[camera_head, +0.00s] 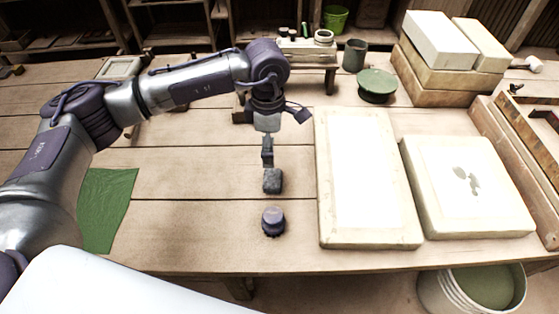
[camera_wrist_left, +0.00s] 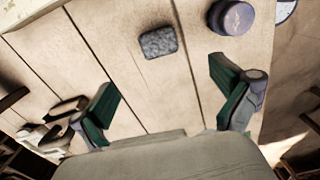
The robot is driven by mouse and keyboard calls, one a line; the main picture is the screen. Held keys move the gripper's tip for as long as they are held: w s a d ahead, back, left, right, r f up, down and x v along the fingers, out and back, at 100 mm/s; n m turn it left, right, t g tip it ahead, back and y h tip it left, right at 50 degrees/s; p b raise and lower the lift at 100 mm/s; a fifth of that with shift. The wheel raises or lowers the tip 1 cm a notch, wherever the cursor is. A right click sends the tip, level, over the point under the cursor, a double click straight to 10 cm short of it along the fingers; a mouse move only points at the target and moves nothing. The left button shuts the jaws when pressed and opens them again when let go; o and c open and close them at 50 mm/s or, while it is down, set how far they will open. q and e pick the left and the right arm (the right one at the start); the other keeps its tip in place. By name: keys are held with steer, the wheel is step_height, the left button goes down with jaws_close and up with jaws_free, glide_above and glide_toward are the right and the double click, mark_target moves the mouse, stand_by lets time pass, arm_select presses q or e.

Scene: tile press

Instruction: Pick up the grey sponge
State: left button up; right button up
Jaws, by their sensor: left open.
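The grey sponge (camera_head: 272,182) is a small, dark grey, rough block lying on the wooden table in the head view. It also shows in the left wrist view (camera_wrist_left: 158,42), ahead of and between the two spread fingers. My left gripper (camera_head: 267,152) points down just behind the sponge in the head view. In the left wrist view the green-padded fingers (camera_wrist_left: 168,104) are wide apart with only bare table between them. I cannot tell its exact height above the table. My right gripper is not in view.
A dark purple round knob-like object (camera_head: 273,223) stands close in front of the sponge. White slabs (camera_head: 368,180) lie to the right. A green cloth (camera_head: 106,208) lies left.

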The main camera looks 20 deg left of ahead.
arm_select(q)
glide_above(272, 177)
step_height(272, 177, down, 7)
steer(key=shift+s+a+r+p, duration=0.1)
steer(key=shift+a+r+p, duration=0.1)
steer(key=shift+p, duration=0.15)
steer(key=shift+d+f+p, duration=0.2)
steer(key=shift+f+p, duration=0.15)
steer(key=shift+f, duration=1.1)
step_height(272, 177, down, 3)
steer(key=shift+r, duration=0.15)
steer(key=shift+d+f, duration=0.1)
steer(key=shift+f, duration=0.4)
steer(key=c, duration=1)
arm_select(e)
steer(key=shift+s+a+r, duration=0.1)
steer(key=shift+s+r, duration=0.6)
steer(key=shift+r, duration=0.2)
